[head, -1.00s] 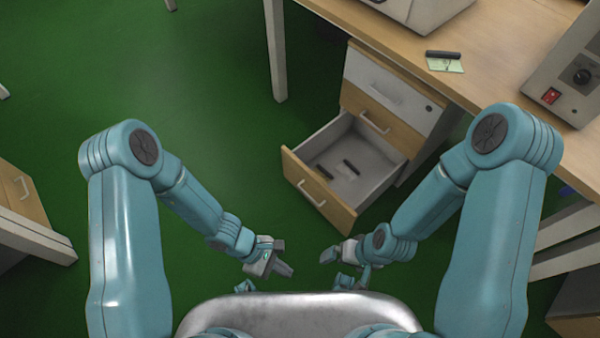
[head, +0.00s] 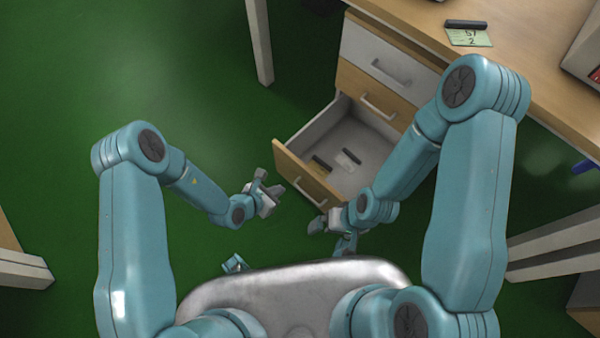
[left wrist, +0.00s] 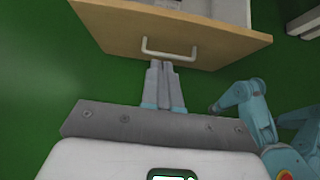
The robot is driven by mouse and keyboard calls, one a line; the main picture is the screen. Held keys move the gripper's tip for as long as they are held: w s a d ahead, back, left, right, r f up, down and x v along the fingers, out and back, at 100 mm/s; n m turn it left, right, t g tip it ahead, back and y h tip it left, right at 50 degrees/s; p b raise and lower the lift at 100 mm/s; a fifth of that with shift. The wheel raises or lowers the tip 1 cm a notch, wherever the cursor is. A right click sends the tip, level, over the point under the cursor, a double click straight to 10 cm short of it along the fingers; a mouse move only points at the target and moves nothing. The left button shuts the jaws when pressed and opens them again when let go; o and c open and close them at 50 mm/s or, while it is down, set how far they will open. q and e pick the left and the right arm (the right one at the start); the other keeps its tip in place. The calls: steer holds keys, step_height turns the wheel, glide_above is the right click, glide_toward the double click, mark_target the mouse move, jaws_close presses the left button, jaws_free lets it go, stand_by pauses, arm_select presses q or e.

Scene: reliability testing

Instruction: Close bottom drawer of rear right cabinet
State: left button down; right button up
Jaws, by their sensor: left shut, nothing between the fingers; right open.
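The cabinet (head: 385,68) stands under the wooden desk, with a grey top drawer and wooden lower fronts. Its bottom drawer (head: 308,173) is pulled out, with a few small items inside. My left gripper (head: 270,182) is shut and empty, just left of the drawer front. In the left wrist view its fingers (left wrist: 164,80) point at the wooden drawer front (left wrist: 215,45), just below the white handle (left wrist: 169,52); I cannot tell whether they touch. My right gripper (head: 326,222) is open, close below the drawer's near corner, partly hidden by its wrist.
The desk top (head: 540,50) carries a dark bar and a greenish card (head: 468,37). A desk leg (head: 259,40) stands left of the cabinet. Other furniture shows at the left edge (head: 20,265) and lower right. Green floor (head: 150,70) is clear at left.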

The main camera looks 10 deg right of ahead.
mark_target(308, 174)
arm_select(q)
steer(key=b+x, duration=0.1)
steer(key=x, duration=0.2)
steer(key=d+r+b+x, duration=0.1)
steer(key=b+x, duration=0.1)
steer(key=x, duration=0.2)
steer(key=b+x, duration=0.1)
steer(key=x, duration=0.3)
steer(key=shift+w+d, duration=0.2)
steer(key=shift+d, duration=0.1)
steer(key=shift+w+d+b, duration=0.3)
steer(key=shift+w+d, duration=0.05)
steer(key=shift+r, duration=0.1)
steer(key=shift+w, duration=0.15)
